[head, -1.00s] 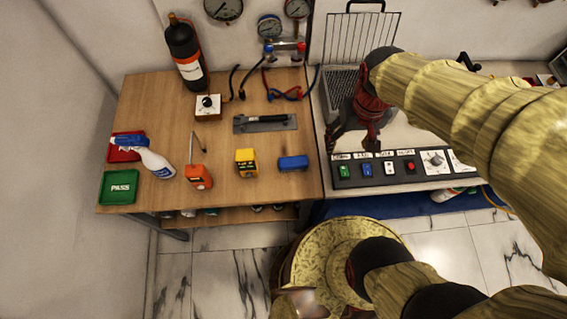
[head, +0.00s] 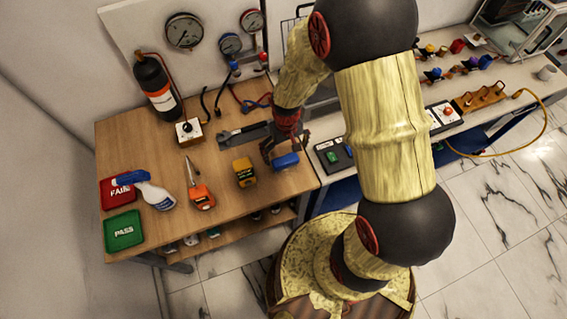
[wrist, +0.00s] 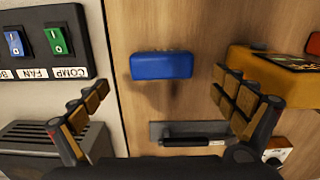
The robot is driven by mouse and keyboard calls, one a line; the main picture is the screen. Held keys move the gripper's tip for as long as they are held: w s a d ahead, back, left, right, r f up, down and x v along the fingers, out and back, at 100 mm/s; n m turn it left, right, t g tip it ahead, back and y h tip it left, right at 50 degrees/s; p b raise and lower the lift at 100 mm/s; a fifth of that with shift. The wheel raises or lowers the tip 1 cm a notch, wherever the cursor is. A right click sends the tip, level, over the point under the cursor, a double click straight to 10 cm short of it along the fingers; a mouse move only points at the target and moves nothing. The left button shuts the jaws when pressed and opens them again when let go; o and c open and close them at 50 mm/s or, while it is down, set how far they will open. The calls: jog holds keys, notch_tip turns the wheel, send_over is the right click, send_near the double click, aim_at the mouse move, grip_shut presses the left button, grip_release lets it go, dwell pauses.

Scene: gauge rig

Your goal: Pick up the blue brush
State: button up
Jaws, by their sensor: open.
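The blue brush (head: 286,161) lies on the wooden table near its right edge, just right of a yellow device. In the head view my gripper (head: 284,150) is right by it, at its far side and slightly above. In the wrist view the brush shows as a blue block (wrist: 161,65) between and ahead of the two fingers. My gripper (wrist: 160,95) is open and empty, its fingers spread wide on either side of the brush and apart from it.
A yellow device (head: 244,172) stands close left of the brush. A flat plate with a black handle (wrist: 187,139) lies nearby. The switch panel (wrist: 42,40) is on the neighbouring bench. An orange device (head: 201,197), spray bottle (head: 155,193) and green PASS tray (head: 123,231) stand further left.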

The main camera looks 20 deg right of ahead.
aim_at(285, 159)
jog(key=shift+a+f, duration=0.15)
jog(key=shift+f, duration=0.3)
notch_tip(285, 159, down, 5)
jog(key=shift+f+b, duration=0.1)
jog(key=shift+b, duration=0.25)
jog(key=shift+s, duration=0.1)
jog(key=shift+c, duration=1.2)
jog(key=c, duration=1)
